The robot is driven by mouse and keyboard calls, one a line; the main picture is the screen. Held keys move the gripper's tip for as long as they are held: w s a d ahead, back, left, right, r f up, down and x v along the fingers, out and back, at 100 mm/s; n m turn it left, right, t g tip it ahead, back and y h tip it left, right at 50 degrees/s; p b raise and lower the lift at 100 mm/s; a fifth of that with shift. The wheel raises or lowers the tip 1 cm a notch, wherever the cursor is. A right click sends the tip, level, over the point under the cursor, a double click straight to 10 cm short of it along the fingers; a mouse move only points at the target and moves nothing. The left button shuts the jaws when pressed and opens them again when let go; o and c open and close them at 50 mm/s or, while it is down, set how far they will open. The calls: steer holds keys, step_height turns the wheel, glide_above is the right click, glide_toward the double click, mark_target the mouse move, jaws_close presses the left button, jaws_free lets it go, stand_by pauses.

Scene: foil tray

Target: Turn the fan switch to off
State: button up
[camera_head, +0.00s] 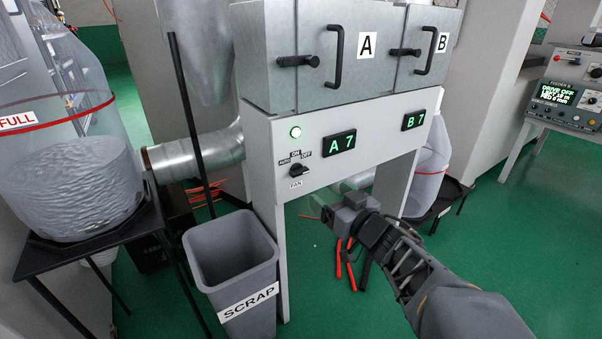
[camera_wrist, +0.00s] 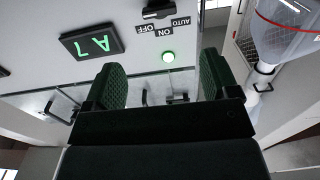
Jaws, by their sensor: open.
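The fan switch (camera_head: 299,170) is a small black knob on the white panel, with AUTO, ON and OFF labels above it and FAN below. Which label it points to is too small to tell. In the wrist view, which is upside down, the switch (camera_wrist: 158,11) is at the top edge, partly cut off. My gripper (camera_head: 318,206) is below and right of the switch, apart from it. Its two green pads stand wide apart with nothing between them in the wrist view (camera_wrist: 162,78).
A green lamp (camera_head: 295,132) glows above the switch. Displays A 7 (camera_head: 340,142) and B 7 (camera_head: 413,121) are to its right. Metal doors with handles (camera_head: 337,56) are above. A grey scrap bin (camera_head: 231,254) stands below left.

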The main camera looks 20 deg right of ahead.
mark_target(301, 172)
steer(key=p+x, duration=1)
steer(key=shift+w+a+f, duration=0.1)
steer(key=shift+w+f, duration=0.05)
steer(key=shift+w, duration=0.1)
steer(key=shift+x, duration=1)
steer(key=shift+c, duration=0.4)
steer(key=c, duration=0.8)
steer(key=shift+c, duration=0.2)
